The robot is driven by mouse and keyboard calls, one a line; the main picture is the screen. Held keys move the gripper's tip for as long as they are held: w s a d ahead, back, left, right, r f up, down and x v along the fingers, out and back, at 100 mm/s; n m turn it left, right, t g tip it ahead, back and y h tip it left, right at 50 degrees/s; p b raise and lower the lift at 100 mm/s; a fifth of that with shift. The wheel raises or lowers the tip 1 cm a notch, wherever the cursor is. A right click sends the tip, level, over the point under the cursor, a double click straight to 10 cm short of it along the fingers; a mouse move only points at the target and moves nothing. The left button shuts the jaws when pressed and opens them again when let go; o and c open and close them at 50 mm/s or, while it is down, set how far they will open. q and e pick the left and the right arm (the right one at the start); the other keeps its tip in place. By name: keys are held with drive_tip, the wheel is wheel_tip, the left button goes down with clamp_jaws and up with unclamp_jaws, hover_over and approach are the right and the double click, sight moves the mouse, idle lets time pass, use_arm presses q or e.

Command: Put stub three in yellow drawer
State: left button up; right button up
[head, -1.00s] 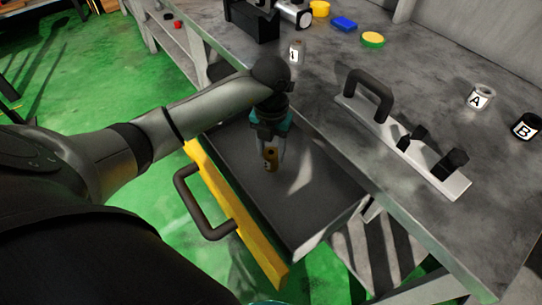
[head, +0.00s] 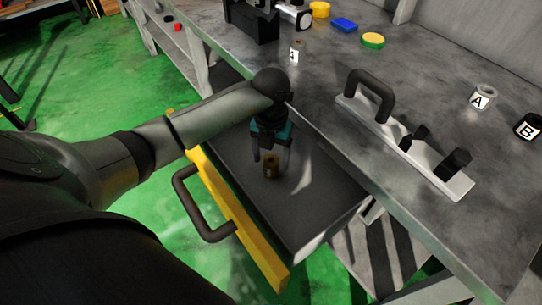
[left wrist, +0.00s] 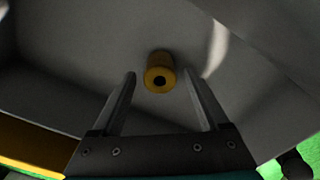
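The brass stub (head: 271,167) stands inside the open yellow drawer, on its dark floor. It also shows in the left wrist view (left wrist: 160,72), as a cylinder with a dark hole in its end. The yellow drawer (head: 240,222) is pulled out from under the bench, with its dark handle on the yellow front. My left gripper (head: 270,154) is over the drawer, pointing down at the stub. In the left wrist view its fingers (left wrist: 161,76) are spread, with clear gaps on both sides of the stub. My right gripper is not in view. The stub's label is not readable now.
On the bench stand a grey stub with a label (head: 297,52), stub A (head: 482,97) and stub B (head: 527,127). A white plate with a black handle (head: 436,172) lies near the bench edge. Yellow, blue and green-yellow pieces are at the back.

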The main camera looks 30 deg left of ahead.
sight(271, 160)
use_arm(q)
drive_tip(key=shift+r, duration=0.15)
wheel_tip(271, 160, up, 12)
drive_tip(key=p, duration=0.4)
drive_tip(key=shift+p, duration=0.35)
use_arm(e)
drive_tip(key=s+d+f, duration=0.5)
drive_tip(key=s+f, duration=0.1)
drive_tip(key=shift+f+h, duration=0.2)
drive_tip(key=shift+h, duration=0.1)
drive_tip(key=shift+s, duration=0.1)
